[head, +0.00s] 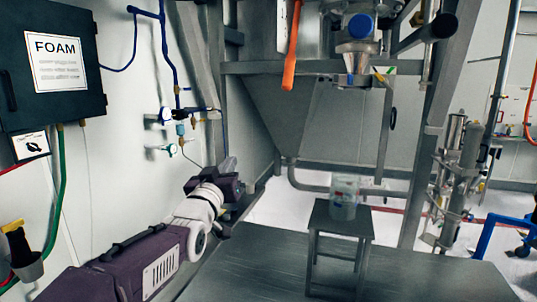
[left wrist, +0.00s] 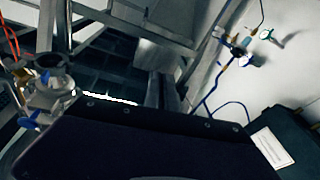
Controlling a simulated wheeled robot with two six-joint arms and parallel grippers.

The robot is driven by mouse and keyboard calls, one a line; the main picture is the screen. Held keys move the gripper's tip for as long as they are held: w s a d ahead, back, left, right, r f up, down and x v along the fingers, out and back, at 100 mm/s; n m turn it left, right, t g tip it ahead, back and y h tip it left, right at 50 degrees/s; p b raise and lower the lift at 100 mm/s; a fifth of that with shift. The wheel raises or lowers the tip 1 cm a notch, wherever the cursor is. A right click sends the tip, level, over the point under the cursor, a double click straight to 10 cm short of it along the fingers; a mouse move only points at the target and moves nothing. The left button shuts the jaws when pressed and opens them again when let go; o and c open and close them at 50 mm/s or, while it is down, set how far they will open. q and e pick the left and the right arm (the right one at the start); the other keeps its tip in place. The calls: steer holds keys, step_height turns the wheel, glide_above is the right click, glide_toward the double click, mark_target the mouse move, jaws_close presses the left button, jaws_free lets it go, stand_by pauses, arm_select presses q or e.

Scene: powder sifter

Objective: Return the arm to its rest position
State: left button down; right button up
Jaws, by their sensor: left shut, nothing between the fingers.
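My left arm comes in from the lower left of the head view, with a purple link and a white wrist joint. My left gripper (head: 229,180) is dark, small in the picture, shut and empty, held up near the wall and well left of the small stool. In the left wrist view a dark part of my arm fills the lower middle, and the fingertips cannot be made out. My right gripper is not in view.
A clear container (head: 344,200) stands on a small grey stool (head: 322,222) on the grey platform (head: 270,262). The sifter outlet (head: 357,58) hangs above. A FOAM cabinet (head: 52,98) and valves (head: 165,116) are on the left wall. The platform's front is mostly clear.

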arm_select(q)
steer(key=s+a+f+g+y, duration=0.1)
steer(key=s+a+f+g, duration=0.15)
steer(key=f, duration=0.75)
steer(key=s+a+f+n+g+y, duration=0.15)
steer(key=s+f+g, duration=0.25)
steer(key=f, duration=0.6)
steer(key=s+a+f+g+y, duration=0.1)
steer(key=s+a+f+g, duration=0.2)
steer(key=f, duration=0.7)
steer(key=s+f+g, duration=0.4)
steer(key=s+f, duration=0.3)
steer(key=s, duration=0.3)
steer(key=s+f+m+g, duration=0.1)
steer(key=s+f+g, duration=0.4)
steer(key=s, duration=0.6)
step_height(320, 180, down, 2)
steer(key=shift+a+f, duration=0.1)
steer(key=shift+a, duration=0.3)
